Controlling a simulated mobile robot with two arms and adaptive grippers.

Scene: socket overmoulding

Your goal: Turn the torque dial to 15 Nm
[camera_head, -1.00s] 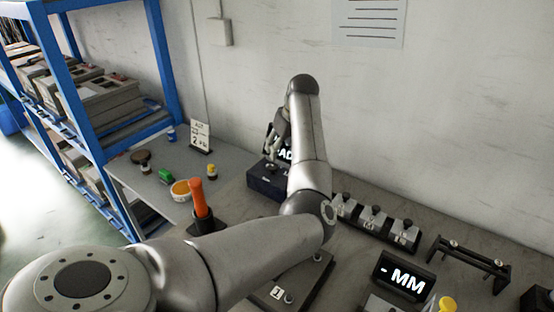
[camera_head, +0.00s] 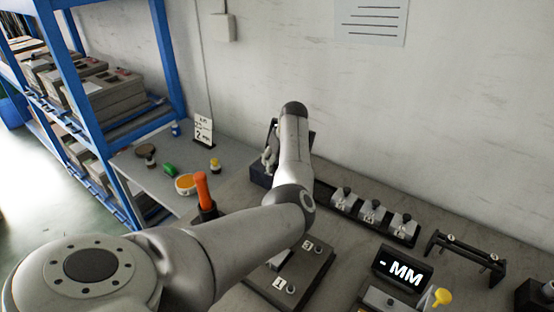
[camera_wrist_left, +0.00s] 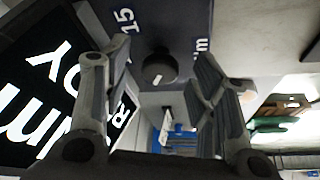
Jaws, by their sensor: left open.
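The torque dial is a dark round knob (camera_wrist_left: 160,68) with a short white mark, on a dark blue box. A "15" label sits beside it in the left wrist view; the white mark does not point clearly at it. The box (camera_head: 260,174) shows at the back of the bench in the head view, largely hidden by my left arm. My left gripper (camera_wrist_left: 162,60) is open, its fingers on either side of the dial in the picture; I cannot tell whether they touch it. It also shows in the head view (camera_head: 270,156). My right gripper is not in view.
A black display (camera_wrist_left: 45,90) with "READY" and "Nm" stands beside the dial. On the bench are an orange-handled tool (camera_head: 202,190), a row of grey fixtures (camera_head: 372,213), an "MM" display (camera_head: 402,270) and a black stand (camera_head: 468,255). A blue shelf (camera_head: 165,60) stands left.

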